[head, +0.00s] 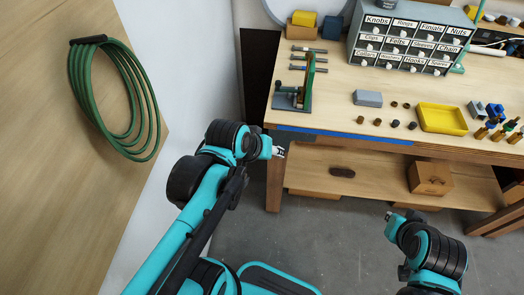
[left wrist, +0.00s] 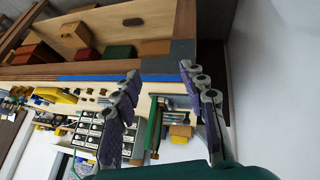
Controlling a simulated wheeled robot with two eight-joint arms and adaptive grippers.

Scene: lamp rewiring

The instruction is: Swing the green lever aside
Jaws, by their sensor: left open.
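The green lever (head: 308,82) stands upright on a small grey stand at the left end of the workbench. In the left wrist view the green lever (left wrist: 153,122) shows between my fingers but beyond them. My left gripper (head: 279,152) is in front of the bench's left front corner, apart from the lever. In the left wrist view my left gripper (left wrist: 160,75) has its purple-padded fingers spread and empty. My right gripper (head: 391,216) is low in front of the bench, far from the lever; its fingers are too small to read.
The workbench (head: 340,110) has blue tape along its front edge. A labelled drawer cabinet (head: 408,47), a yellow tray (head: 441,118), a grey block (head: 367,98) and several small knobs stand on it. Rods lie behind the lever. A green hose coil (head: 112,100) hangs at left.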

